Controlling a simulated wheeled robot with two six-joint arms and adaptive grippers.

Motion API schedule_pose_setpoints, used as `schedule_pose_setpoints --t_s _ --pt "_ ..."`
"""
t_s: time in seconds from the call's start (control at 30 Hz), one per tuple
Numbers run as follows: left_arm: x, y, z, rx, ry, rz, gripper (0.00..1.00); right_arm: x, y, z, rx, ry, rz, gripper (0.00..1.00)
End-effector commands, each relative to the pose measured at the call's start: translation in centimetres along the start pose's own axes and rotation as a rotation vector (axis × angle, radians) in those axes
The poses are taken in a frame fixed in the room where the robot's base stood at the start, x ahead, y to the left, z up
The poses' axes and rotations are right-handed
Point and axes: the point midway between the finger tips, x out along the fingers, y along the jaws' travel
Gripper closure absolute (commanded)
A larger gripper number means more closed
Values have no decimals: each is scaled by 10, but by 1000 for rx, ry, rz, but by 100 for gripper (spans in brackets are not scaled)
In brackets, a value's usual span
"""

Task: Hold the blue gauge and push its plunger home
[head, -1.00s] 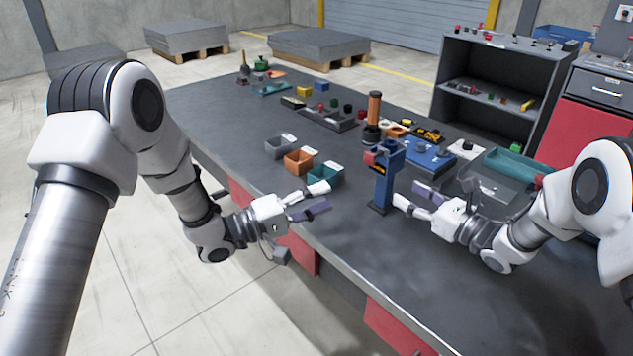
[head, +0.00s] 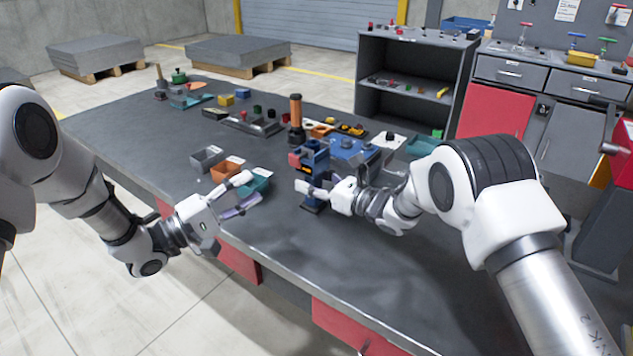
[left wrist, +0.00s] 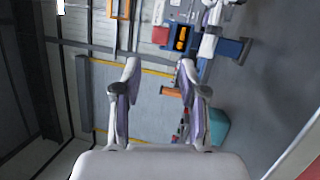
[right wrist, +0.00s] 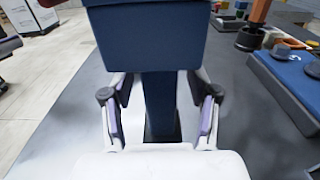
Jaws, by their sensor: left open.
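The blue gauge (head: 314,160) stands upright on the table near its front edge, a blue head on a post with a dark foot. A red piece (head: 294,159), seemingly the plunger, sticks out of the left side of its head. In the left wrist view the gauge (left wrist: 205,46) lies sideways, with a yellow-marked face. My right gripper (head: 304,187) is at the post, below the head. In the right wrist view its open fingers (right wrist: 162,112) show either side of the post, with gaps. My left gripper (head: 254,188) is open and empty, left of the gauge.
Grey, orange and teal bins (head: 256,181) stand just behind my left gripper. An orange-topped post (head: 296,115) and a blue block with parts (head: 352,147) stand behind the gauge. The table front right of the gauge is clear.

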Motion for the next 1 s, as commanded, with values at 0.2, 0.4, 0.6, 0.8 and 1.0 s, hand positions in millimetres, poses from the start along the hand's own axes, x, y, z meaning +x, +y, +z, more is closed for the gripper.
schedule_pose_setpoints --t_s 0.2,0.4,0.6,0.8,1.0 --pt "0 0 0 0 0 0 58 0 0 0 0 0 0 100" --pt "0 0 0 0 0 0 58 0 0 0 0 0 0 100" --pt "0 0 0 69 0 0 100 0 0 0 0 0 0 100" --pt "1 -1 6 516 -43 -1 100 0 0 0 0 0 0 100" --pt "7 4 15 1221 -168 77 100 0 0 0 0 0 0 100"
